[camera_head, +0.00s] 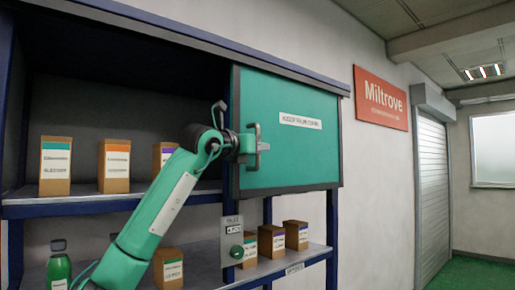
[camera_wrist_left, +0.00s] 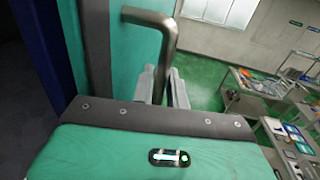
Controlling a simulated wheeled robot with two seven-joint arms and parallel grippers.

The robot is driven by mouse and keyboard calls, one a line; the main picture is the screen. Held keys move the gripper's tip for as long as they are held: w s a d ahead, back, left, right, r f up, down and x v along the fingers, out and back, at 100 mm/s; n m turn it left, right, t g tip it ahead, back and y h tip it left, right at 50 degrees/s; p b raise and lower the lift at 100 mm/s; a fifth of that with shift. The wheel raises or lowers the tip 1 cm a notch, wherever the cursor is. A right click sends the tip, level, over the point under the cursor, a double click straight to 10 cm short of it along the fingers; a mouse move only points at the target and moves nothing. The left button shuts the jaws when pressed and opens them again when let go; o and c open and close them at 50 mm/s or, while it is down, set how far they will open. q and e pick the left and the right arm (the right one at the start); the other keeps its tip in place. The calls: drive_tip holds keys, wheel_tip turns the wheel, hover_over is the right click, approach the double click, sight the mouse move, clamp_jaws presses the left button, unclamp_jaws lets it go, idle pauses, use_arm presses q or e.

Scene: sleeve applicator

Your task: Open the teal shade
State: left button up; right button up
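The teal shade (camera_head: 290,135) is a flat panel with a white label, covering the right part of the cabinet's upper bay. The left part of that bay is uncovered. A grey metal handle (camera_head: 256,140) stands at the shade's left edge. My left gripper (camera_head: 240,144) is at this handle. In the left wrist view the bent handle bar (camera_wrist_left: 168,38) runs down between the two fingers of my left gripper (camera_wrist_left: 163,88), which appear closed on it. The shade's teal face (camera_wrist_left: 130,55) shows beside it. The fingertips are small and partly hidden in the head view. My right gripper is not in view.
Small boxes (camera_head: 115,165) stand on the upper shelf (camera_head: 100,207), and more boxes (camera_head: 296,236) stand below. A green bottle (camera_head: 59,268) is at lower left. A panel with a green button (camera_head: 236,252) hangs under the shade. A red sign (camera_head: 381,98) is on the wall.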

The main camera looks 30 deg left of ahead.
use_arm(q)
drive_tip(key=shift+o, duration=1.1)
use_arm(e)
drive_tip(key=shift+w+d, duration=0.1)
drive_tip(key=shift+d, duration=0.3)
